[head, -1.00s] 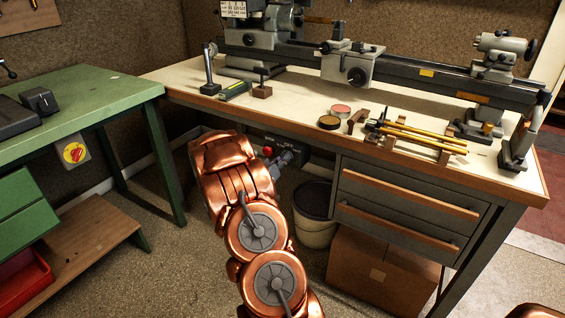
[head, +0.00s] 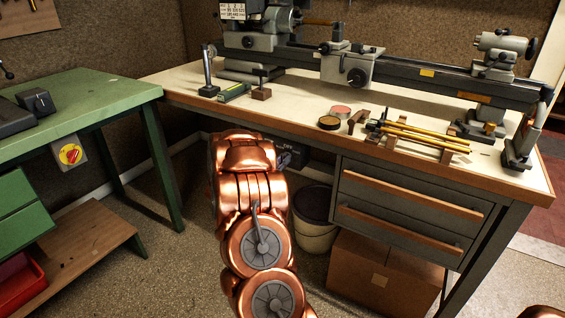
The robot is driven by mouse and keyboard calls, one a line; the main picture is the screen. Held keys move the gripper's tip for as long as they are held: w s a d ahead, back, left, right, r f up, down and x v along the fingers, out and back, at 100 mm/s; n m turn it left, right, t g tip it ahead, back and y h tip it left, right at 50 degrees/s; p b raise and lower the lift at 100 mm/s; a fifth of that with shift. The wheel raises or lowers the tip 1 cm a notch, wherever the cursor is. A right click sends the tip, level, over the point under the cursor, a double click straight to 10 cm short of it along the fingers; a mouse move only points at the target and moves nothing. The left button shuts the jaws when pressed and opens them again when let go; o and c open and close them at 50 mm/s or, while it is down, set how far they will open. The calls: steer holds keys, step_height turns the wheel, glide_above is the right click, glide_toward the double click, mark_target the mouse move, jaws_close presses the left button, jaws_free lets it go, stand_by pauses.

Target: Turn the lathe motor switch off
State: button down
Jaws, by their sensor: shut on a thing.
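The lathe (head: 345,65) stands along the back of the wooden-edged bench. Under the bench's front edge, left of the drawers, a small dark box (head: 293,155) shows in part. It looks like a switch box, but my copper arm covers its left side. I cannot read its switch position. My arm reaches up and away from me toward this box. My gripper is hidden behind the arm, so its jaws and any contact with the box do not show.
A drawer unit (head: 405,210), a bucket (head: 312,215) and a cardboard box (head: 375,270) stand right of my arm. Rods on a rack (head: 425,137) lie on the bench top.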

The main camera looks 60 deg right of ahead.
steer(key=c, duration=1.2)
jaws_free()
steer(key=shift+o, duration=0.2)
steer(key=a, duration=1.2)
steer(key=shift+s, duration=0.3)
steer(key=shift+w, duration=0.1)
